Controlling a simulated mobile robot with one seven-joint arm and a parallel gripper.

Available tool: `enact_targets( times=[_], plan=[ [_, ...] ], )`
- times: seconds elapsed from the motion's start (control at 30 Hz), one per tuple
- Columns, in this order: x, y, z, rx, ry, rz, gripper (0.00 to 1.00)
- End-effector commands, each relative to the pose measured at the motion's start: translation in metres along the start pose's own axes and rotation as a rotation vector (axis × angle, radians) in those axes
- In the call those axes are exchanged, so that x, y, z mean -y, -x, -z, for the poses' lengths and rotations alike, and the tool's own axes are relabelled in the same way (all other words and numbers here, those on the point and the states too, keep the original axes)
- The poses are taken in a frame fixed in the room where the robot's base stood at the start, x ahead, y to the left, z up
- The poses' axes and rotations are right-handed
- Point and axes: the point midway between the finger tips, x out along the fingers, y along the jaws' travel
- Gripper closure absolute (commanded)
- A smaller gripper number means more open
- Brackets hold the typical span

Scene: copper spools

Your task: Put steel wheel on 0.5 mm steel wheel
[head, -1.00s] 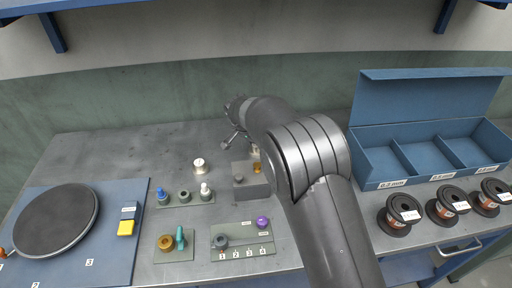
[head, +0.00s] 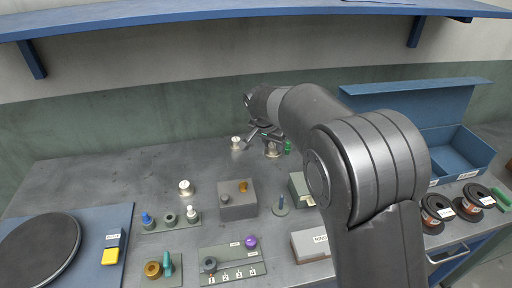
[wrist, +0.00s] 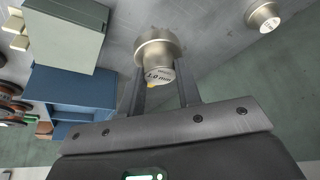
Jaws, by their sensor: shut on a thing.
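My gripper (wrist: 163,80) has its two fingers around a silvery steel wheel (wrist: 157,52) with a stepped hub; its end face reads "1.0 mm". In the head view my gripper (head: 264,134) is over the rear of the bench, with this wheel (head: 272,150) at its fingers. Whether the wheel touches the bench is unclear. A second steel wheel (head: 237,143) stands just to the left; it shows at the upper right of the wrist view (wrist: 263,17), its label too small to read. A third silvery wheel (head: 185,188) stands nearer the front left.
A grey block (head: 238,205) with a knob is in front of my gripper. Small fixtures and a numbered plate (head: 232,277) lie at the front. A blue compartment box (head: 461,155) and copper spools (head: 437,213) are at the right. The back left bench is clear.

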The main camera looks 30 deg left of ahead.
Motion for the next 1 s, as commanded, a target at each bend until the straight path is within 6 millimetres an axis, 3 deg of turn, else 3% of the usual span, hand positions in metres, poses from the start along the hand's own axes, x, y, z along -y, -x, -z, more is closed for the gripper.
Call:
enact_targets(
  times=[0.13, 0.5, 0.7, 0.87, 1.0],
  plan=[
    [0.004, 0.002, 0.013, 0.005, 0.049, 0.016, 0.95],
    [0.062, 0.002, 0.076, 0.024, 0.437, 0.167, 0.95],
    [0.078, 0.004, 0.103, 0.011, 0.609, 0.248, 0.95],
    [0.083, 0.005, 0.113, 0.001, 0.677, 0.282, 0.95],
    [0.099, -0.002, 0.106, 0.0, 0.698, 0.29, 0.95]
  ],
)
